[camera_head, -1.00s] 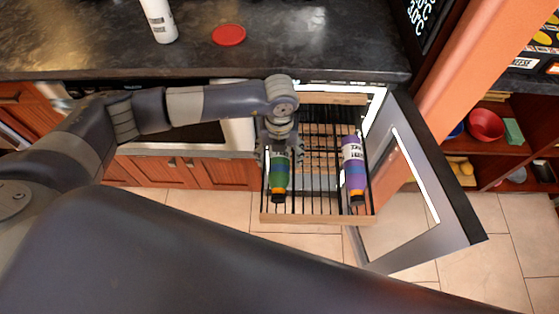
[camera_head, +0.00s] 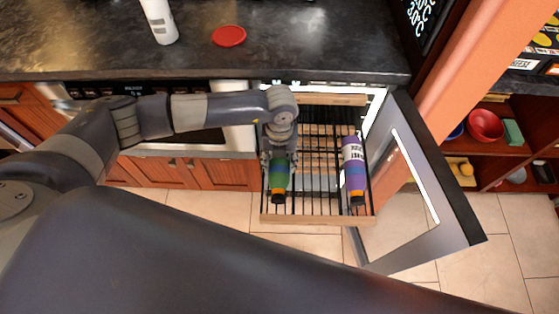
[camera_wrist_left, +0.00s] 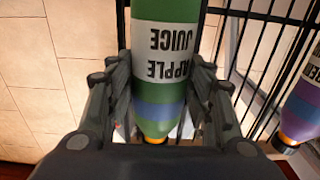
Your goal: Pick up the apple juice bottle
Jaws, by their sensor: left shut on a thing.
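The apple juice bottle (camera_head: 279,184) is green with a blue band, a white label and an orange cap. It lies on the left side of the pulled-out wire drawer (camera_head: 318,221). In the left wrist view the bottle (camera_wrist_left: 165,63) shows its "APPLE JUICE" label upside down between the fingers. My left gripper (camera_head: 278,162) is shut on it, with a finger on each side; the gripper also shows in the left wrist view (camera_wrist_left: 158,100). My right gripper is not in view.
A purple bottle (camera_head: 354,166) lies on the right side of the drawer. An open glass door (camera_head: 447,190) stands to the right. The dark counter (camera_head: 320,45) above holds a white bottle (camera_head: 160,20) and a red lid (camera_head: 229,36). Tiled floor lies in front.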

